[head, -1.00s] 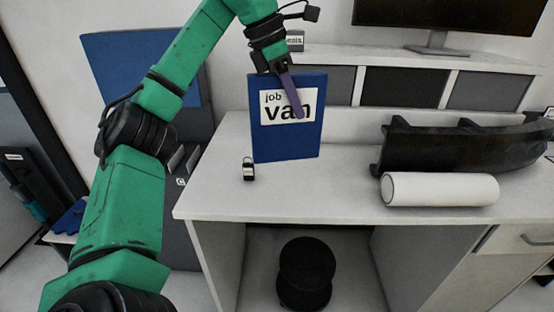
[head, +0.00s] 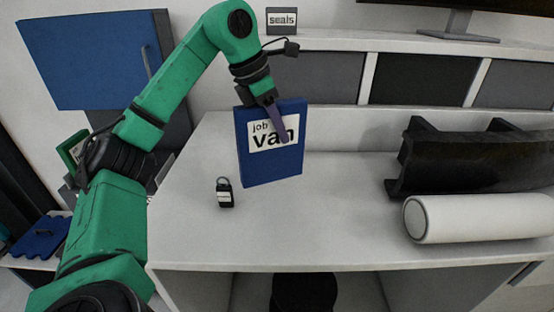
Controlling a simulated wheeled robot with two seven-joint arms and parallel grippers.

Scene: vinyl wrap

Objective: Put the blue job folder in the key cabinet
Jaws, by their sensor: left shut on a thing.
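The blue job folder (head: 269,168) stands upright at the back of the white desk, with a white label reading "job van". My left gripper (head: 279,130) comes down from above and is shut on the folder, one finger lying across the label. I cannot tell whether the folder's lower edge touches the desk. A blue panel with a handle (head: 85,62), apparently the key cabinet's front, is on the wall at the left, behind my left arm. I cannot tell clearly whether it is open, and no inside shows. My right gripper is not in view.
A small black padlock-like item (head: 225,194) stands on the desk (head: 300,225) left of the folder. A white roll (head: 480,217) and a black bumper-like part (head: 480,158) lie at the right. A "seals" box (head: 281,20) sits on the shelf. The desk's middle is clear.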

